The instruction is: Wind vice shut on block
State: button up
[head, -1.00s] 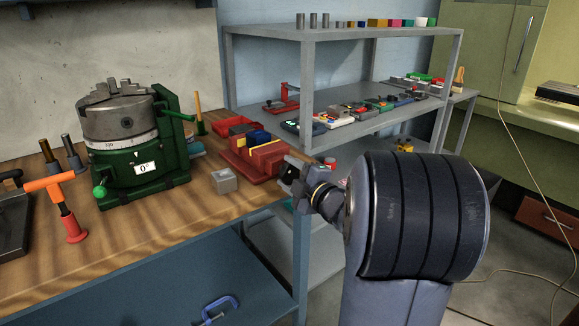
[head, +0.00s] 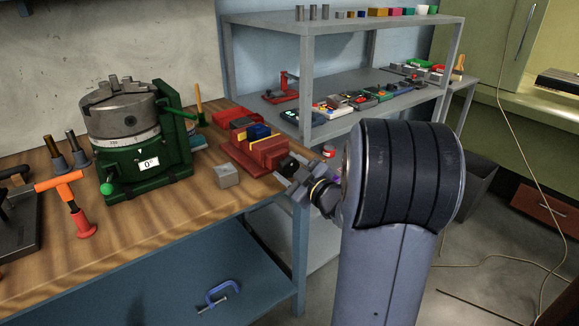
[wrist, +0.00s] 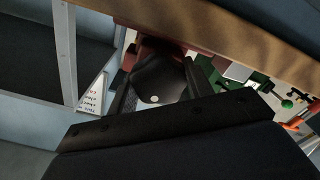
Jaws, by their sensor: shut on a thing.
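The red vice (head: 265,157) sits at the right end of the wooden bench, near its front edge. A blue block (head: 258,131) stands between its yellow-faced jaws; whether both jaws touch it I cannot tell. My gripper (head: 288,172) is at the vice's front right side. In the wrist view a dark rounded handle (wrist: 157,84) with a pale dot lies between the two fingers of my gripper (wrist: 160,78), which is shut on it. Part of the red vice body (wrist: 150,46) shows behind the handle. The screw itself is hidden.
A grey metal block (head: 227,175) lies left of the vice. A green rotary table with a chuck (head: 140,145) stands further left. A grey shelf (head: 310,60) with parts stands to the right, close to my arm.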

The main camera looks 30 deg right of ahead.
jog(key=shift+f, duration=0.25)
jog(key=o, duration=0.5)
jog(key=shift+s, duration=0.1)
jog(key=o, duration=0.5)
jog(key=shift+r, duration=0.2)
jog(key=shift+c, duration=0.2)
jog(key=s+d, duration=0.2)
jog(key=s, duration=0.8)
jog(key=shift+s, duration=0.3)
jog(key=w, duration=0.3)
jog(key=w+a, duration=0.1)
jog(key=w, duration=0.3)
jog(key=w+a, duration=0.1)
jog(key=w, duration=0.3)
jog(key=shift+s, duration=0.15)
